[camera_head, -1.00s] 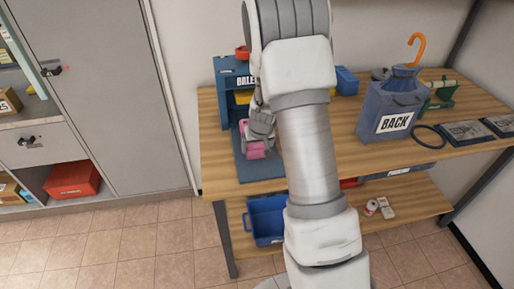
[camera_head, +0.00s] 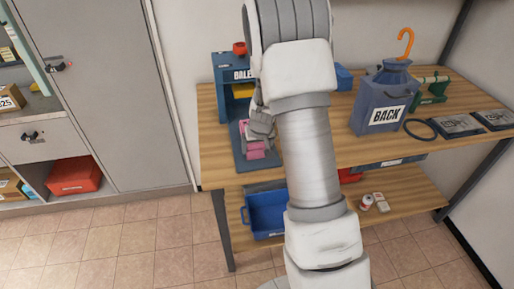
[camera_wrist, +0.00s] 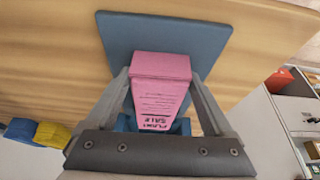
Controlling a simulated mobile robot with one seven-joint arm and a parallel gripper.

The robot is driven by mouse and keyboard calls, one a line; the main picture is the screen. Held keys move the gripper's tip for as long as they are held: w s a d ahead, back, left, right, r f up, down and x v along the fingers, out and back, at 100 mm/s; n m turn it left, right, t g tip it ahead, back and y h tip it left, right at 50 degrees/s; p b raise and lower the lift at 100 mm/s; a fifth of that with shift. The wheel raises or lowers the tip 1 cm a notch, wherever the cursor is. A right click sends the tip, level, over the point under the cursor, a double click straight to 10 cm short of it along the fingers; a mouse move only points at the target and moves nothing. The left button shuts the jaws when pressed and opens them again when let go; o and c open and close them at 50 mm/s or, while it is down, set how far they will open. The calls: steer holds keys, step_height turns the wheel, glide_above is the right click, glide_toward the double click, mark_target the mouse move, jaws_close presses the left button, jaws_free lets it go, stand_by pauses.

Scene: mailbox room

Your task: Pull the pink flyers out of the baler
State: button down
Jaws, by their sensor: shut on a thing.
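The blue baler (camera_head: 232,68), lettered "BALE…" with the rest hidden by my arm, stands at the back left of the wooden table. The pink flyers (camera_head: 256,153) are a stacked bundle over the blue mat (camera_head: 241,163) in front of the baler. My gripper (camera_head: 259,128) is shut on them. In the wrist view the pink flyers (camera_wrist: 160,90) sit between the two fingers of my gripper (camera_wrist: 158,80), with print reading "SALE" on one face. The blue mat (camera_wrist: 165,35) shows beyond them. I cannot tell whether the bundle touches the mat.
A blue bag (camera_head: 382,105) marked "BACK" with an orange hook stands to the right on the table (camera_head: 350,150). A dark ring (camera_head: 421,129) and dark packets (camera_head: 457,125) lie beside it. A blue bin (camera_head: 266,214) is on the lower shelf. A grey cabinet (camera_head: 110,90) stands left.

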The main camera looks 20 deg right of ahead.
stand_by(0.3)
jaws_free()
steer(key=p+v, duration=0.2)
steer(key=v, duration=1.5)
steer(key=shift+r, duration=0.2)
steer(key=shift+s, duration=0.1)
steer(key=s+a+r, duration=0.3)
steer(key=s+r, duration=0.1)
steer(key=s, duration=0.3)
steer(key=s+a+r+n, duration=0.1)
steer(key=s+a+r, duration=0.2)
steer(key=s, duration=0.5)
steer(key=s+a+r+n+t, duration=0.1)
steer(key=s+a+r, duration=0.3)
steer(key=s, duration=0.4)
steer(key=shift+r+y, duration=0.4)
steer(key=shift+r, duration=0.2)
